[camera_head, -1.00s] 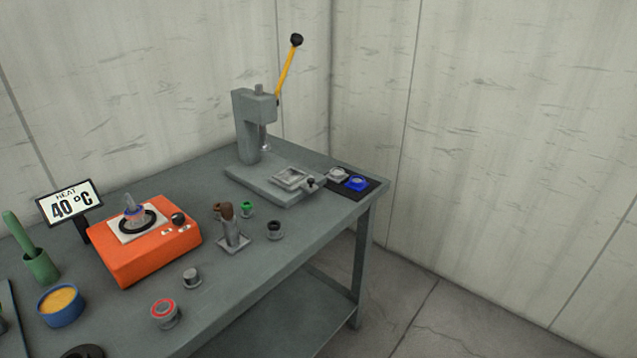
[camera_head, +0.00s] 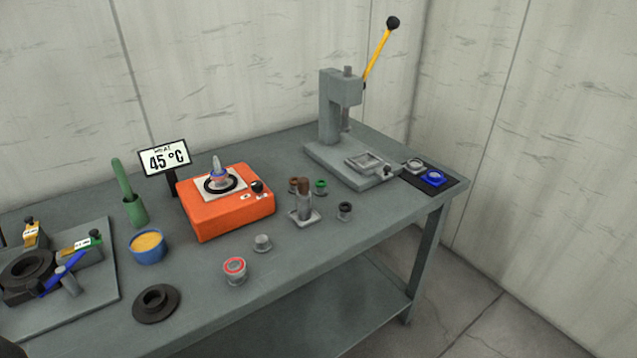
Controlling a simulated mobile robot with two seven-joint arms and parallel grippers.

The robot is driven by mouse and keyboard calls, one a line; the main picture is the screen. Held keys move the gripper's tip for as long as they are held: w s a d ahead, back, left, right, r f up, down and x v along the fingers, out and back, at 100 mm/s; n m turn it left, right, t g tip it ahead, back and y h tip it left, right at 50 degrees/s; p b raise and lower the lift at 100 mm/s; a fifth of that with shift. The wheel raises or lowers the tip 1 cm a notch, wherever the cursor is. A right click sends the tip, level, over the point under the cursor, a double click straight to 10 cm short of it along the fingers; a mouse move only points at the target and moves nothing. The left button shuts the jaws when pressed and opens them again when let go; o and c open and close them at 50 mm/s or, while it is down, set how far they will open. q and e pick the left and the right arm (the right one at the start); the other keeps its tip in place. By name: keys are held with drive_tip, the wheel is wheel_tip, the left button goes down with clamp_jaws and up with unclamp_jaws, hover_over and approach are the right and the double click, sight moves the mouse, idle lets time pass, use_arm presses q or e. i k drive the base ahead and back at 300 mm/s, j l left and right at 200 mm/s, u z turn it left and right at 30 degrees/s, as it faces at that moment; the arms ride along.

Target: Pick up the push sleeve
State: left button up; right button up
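Neither of my grippers is in view. I cannot tell for certain which piece is the push sleeve. One candidate is a small grey cylinder (camera_head: 263,243) standing alone near the table's front edge. A grey cup with a red ring (camera_head: 235,270) stands at the front edge.
A lever press (camera_head: 338,115) stands at the back right, beside a dark mat (camera_head: 447,187) with a blue part. Small green-topped (camera_head: 320,186) and black-topped cups (camera_head: 344,210) stand nearby. At left are a sign reading 45 °C (camera_head: 165,158), a blue bowl (camera_head: 148,246), a black flanged ring (camera_head: 156,303) and a fixture plate (camera_head: 95,290).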

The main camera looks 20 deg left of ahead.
sight(304, 193)
drive_tip(key=i+l+u, duration=0.15)
drive_tip(key=u, duration=0.3)
drive_tip(key=i+l+u, duration=0.1)
drive_tip(key=l+u, duration=0.2)
drive_tip(key=u, duration=0.15)
drive_tip(key=i+l+u, duration=0.15)
drive_tip(key=l, duration=0.3)
drive_tip(key=i+l+u, duration=0.1)
drive_tip(key=l, duration=0.35)
drive_tip(key=i+l, duration=0.1)
drive_tip(key=l, duration=0.35)
drive_tip(key=i+l, duration=0.1)
drive_tip(key=l, duration=0.3)
